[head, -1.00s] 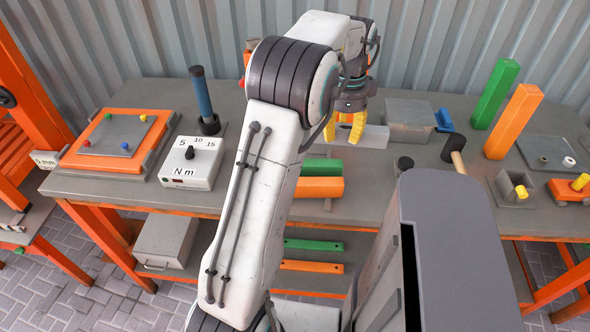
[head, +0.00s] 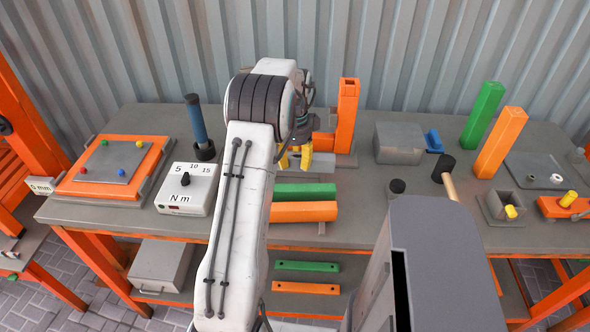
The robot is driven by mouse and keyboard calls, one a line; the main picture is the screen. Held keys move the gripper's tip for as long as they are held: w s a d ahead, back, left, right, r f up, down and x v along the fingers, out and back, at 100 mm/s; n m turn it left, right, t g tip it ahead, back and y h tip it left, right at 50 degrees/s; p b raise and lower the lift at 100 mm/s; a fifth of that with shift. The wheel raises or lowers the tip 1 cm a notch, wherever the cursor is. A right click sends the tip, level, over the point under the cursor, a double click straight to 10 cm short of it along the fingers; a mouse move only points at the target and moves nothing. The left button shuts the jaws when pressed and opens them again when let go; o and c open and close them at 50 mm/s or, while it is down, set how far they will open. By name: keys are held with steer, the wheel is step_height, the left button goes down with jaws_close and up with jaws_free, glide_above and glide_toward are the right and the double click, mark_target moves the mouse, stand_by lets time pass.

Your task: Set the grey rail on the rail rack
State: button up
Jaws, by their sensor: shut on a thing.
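The grey rail (head: 321,163) is a pale block whose right end shows beside my gripper (head: 295,158). My gripper has yellow fingers, which are shut on the rail; the arm hides the rail's left part. The rail is just behind a green rail (head: 305,191) and an orange rail (head: 303,212), which lie side by side on the table. The rail rack is mostly covered by these rails, and a grey strip (head: 318,178) shows between the green rail and the grey rail. I cannot tell whether the grey rail touches it.
An orange upright post (head: 347,115) stands close behind my gripper on the right. A grey box (head: 399,143) and a mallet (head: 444,168) are further right. The torque tester (head: 188,189) and a dark-based blue handle (head: 198,125) stand left. The table (head: 365,215) is bare right of the rails.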

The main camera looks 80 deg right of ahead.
mark_target(295, 170)
steer(key=shift+f, duration=1.95)
steer(key=shift+f, duration=0.2)
steer(key=o, duration=1.2)
steer(key=shift+r, duration=0.1)
step_height(295, 170, up, 12)
steer(key=shift+a+r, duration=0.1)
